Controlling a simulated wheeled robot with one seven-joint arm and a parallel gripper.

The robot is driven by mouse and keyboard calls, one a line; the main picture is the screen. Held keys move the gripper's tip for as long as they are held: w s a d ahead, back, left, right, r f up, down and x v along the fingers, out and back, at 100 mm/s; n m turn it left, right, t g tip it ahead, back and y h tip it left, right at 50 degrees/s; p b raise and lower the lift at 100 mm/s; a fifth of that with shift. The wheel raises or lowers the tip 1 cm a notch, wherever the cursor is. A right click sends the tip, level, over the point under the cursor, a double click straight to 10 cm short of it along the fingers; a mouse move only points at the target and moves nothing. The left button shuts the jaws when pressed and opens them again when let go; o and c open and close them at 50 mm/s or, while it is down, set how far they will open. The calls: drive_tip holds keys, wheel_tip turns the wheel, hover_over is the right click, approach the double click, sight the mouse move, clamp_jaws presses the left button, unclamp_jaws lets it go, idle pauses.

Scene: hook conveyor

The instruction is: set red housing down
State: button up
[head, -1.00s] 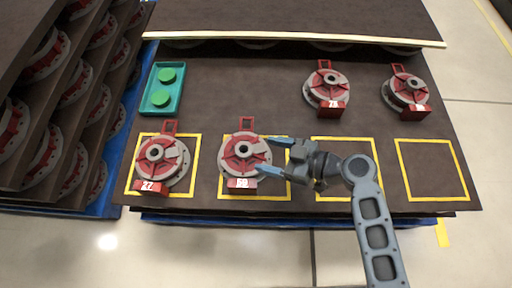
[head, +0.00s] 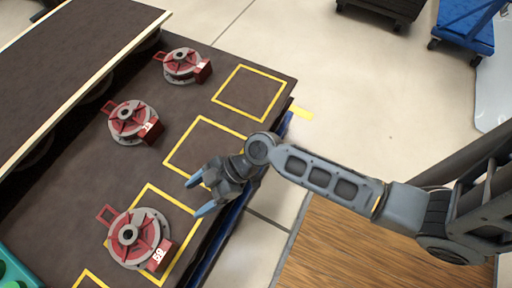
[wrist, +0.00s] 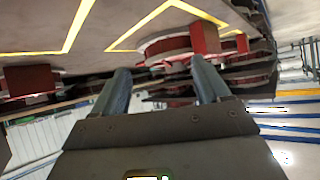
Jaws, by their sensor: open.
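The red housing (head: 137,238) with a grey flange and a white number tag sits upright on the dark table, within a yellow outlined square (head: 178,262) and reaching over its left edge line. My gripper (head: 197,195) is open and empty, with blue fingertips spread, to the upper right of the housing and apart from it. In the wrist view, my open fingers (wrist: 160,90) have nothing between them. A red and grey housing (wrist: 185,43) shows beyond them there; I cannot tell which one it is.
Two more red housings, one nearer (head: 133,122) and one farther (head: 185,65), stand along the table. Two yellow squares, one nearer (head: 168,162) and one farther (head: 213,100), are empty. A green tray (head: 12,262) is at the lower left. Carts stand beyond open floor.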

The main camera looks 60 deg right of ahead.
drive_tip(key=s+d+r+m+t+h, duration=0.2)
drive_tip(key=s+d+m+h, duration=0.15)
drive_tip(key=s, duration=0.35)
drive_tip(key=s+d+r+m+t+h, duration=0.1)
drive_tip(key=s+d+r+m+h, duration=0.3)
drive_tip(key=s, duration=0.3)
drive_tip(key=s+r+m+t, duration=0.1)
drive_tip(key=s+r, duration=0.3)
drive_tip(key=r, duration=0.4)
drive_tip(key=s+d+r+m+t+h, duration=0.1)
drive_tip(key=s+r+t, duration=0.2)
drive_tip(key=r, duration=0.6)
drive_tip(key=shift+s+r+t, duration=0.3)
drive_tip(key=shift+s+t, duration=0.05)
drive_tip(key=shift+t, duration=0.15)
